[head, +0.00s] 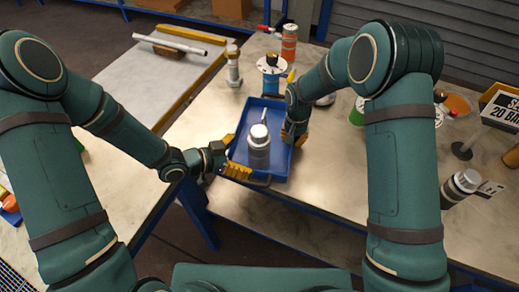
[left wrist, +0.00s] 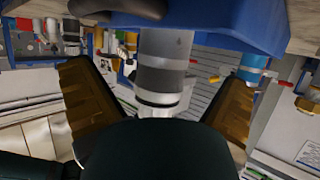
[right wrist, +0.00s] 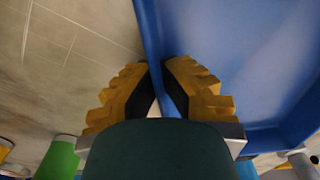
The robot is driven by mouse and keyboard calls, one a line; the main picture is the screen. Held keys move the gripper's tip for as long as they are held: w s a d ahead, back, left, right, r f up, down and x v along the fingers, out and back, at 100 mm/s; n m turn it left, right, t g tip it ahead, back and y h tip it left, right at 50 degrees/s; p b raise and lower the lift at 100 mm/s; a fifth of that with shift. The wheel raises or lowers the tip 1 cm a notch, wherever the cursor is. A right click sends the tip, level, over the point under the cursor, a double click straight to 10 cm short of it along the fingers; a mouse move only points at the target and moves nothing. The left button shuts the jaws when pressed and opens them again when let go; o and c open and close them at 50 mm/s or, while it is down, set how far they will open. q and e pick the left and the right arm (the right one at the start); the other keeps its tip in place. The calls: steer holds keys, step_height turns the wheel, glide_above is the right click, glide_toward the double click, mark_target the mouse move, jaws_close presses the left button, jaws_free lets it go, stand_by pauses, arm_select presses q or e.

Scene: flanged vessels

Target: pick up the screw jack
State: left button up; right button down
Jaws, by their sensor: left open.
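A grey cylinder with a stepped silver top, which I take for the screw jack (head: 259,152), stands in a blue tray (head: 276,172). My left gripper (head: 234,157) is open at the tray's left side, its yellow fingers pointing at the cylinder. In the left wrist view the cylinder (left wrist: 165,68) shows between the two spread fingers (left wrist: 160,95); I see no contact. My right gripper (head: 293,139) is at the tray's right side. In the right wrist view its fingertips (right wrist: 157,72) close on the tray's wall (right wrist: 149,30), one finger on each side.
The tray lies near the bench's front edge, beside a gap to the left table. A banded dark cylinder (head: 458,190) and a sign (head: 503,109) stand at the right.

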mark_target(260, 150)
arm_select(q)
steer(key=shift+w+x, duration=0.15)
steer(key=shift+x, duration=1.4)
steer(key=shift+w+x, duration=0.15)
steer(key=shift+x, duration=1.4)
steer(key=shift+r, duration=0.2)
steer(key=shift+r, duration=0.1)
steer(key=c, duration=1.3)
